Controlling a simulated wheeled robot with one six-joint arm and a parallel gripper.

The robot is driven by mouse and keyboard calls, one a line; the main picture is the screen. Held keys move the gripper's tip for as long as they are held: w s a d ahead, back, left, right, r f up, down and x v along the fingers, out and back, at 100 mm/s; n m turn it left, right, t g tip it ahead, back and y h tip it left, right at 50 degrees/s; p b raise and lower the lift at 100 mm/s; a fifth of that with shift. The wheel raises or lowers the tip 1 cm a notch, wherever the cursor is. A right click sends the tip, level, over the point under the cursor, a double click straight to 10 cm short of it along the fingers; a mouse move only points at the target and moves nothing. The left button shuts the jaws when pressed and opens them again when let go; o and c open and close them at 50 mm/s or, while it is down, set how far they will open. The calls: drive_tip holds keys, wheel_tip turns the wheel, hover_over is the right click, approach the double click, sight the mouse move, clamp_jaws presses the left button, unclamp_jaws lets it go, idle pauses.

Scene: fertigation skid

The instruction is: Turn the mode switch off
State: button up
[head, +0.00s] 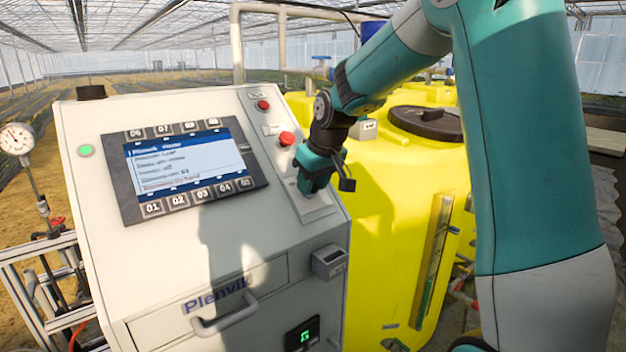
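My gripper (312,190) is at the right side of the sloped front of the white control cabinet (90,240), below two red buttons. It is close in front of a pale plate (316,212) on the cabinet face. The mode switch itself cannot be made out; my gripper covers the upper part of that plate and may hide it. The fingertips are too small and too shadowed to tell whether they are open or shut, or whether they touch anything.
The red buttons (287,139) and (263,105) sit just above my gripper. A display panel (188,165) is to the left, with a green button (85,150) beyond it. A drawer handle (225,318) and small box (329,261) project below. A yellow tank (395,215) stands right behind.

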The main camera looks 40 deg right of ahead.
clamp_jaws()
drive_tip(key=shift+f+n+b, duration=0.15)
drive_tip(key=shift+n+b, duration=0.15)
drive_tip(key=shift+s+a+f+n+h+b, duration=0.1)
drive_tip(key=shift+n+h+b, duration=0.2)
drive_tip(key=shift+n+b, duration=0.25)
drive_tip(key=shift+a+f+n+h+b, duration=0.1)
drive_tip(key=shift+n+h+b, duration=0.25)
drive_tip(key=shift+n, duration=0.3)
drive_tip(key=n+b, duration=0.1)
drive_tip(key=n, duration=0.1)
drive_tip(key=n+t+h+b, duration=0.1)
drive_tip(key=n, duration=0.1)
drive_tip(key=shift+s+a+n+h, duration=0.1)
drive_tip(key=shift+n+h, duration=0.15)
drive_tip(key=shift+n, duration=0.15)
drive_tip(key=shift+c, duration=0.5)
unclamp_jaws()
drive_tip(key=shift+o, duration=0.5)
drive_tip(key=shift+r, duration=0.15)
